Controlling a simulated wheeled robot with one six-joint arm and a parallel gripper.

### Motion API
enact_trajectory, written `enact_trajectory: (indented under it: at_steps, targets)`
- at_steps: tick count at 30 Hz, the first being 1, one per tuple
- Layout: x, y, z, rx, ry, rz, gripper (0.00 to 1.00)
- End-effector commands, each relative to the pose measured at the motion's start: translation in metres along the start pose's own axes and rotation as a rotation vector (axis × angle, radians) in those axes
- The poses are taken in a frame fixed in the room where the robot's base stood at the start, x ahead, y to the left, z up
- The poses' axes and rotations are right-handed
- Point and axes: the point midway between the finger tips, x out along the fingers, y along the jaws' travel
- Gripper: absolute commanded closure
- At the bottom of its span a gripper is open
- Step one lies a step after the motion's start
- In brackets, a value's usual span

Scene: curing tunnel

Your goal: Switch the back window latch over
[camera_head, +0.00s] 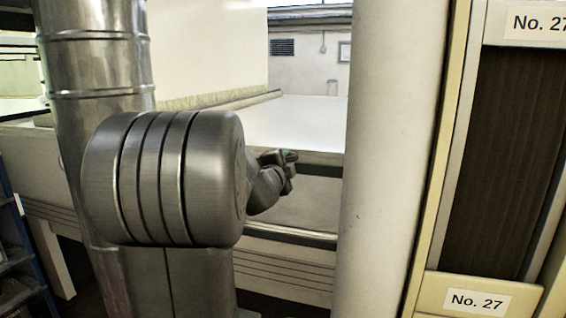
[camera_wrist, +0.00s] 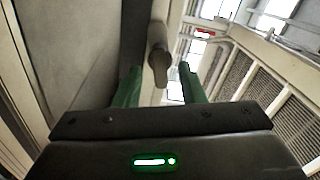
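The window latch (camera_wrist: 158,62) shows in the wrist view as a grey-brown lever with a rounded end. Its lower end lies between the two green fingers of my gripper (camera_wrist: 159,70). The gripper is open, with a gap visible on each side of the lever, so the fingers do not appear to touch it. In the head view my gripper (camera_head: 287,166) is small and partly hidden behind my own arm, close to a window-like opening. I cannot make out the latch in the head view.
A thick pale column (camera_head: 388,150) stands just right of my gripper. Right of it is a cream cabinet with a dark panel (camera_head: 515,150) and "No. 27" labels. Through the opening a pale building (camera_head: 308,62) shows. A blue shelf rack (camera_head: 15,240) stands at far left.

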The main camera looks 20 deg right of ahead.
Motion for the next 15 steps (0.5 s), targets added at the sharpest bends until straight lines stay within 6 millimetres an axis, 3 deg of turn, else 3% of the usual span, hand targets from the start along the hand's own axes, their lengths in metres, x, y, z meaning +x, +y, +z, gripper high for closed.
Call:
enact_trajectory:
  at_steps: [6, 14, 15]
  targets:
    - [0.0119, 0.0001, -0.0001, 0.000, 0.001, 0.000, 0.64]
    - [0.0124, 0.0003, -0.0001, 0.000, 0.000, 0.000, 0.64]
    - [0.0124, 0.0003, -0.0001, 0.000, 0.000, 0.000, 0.72]
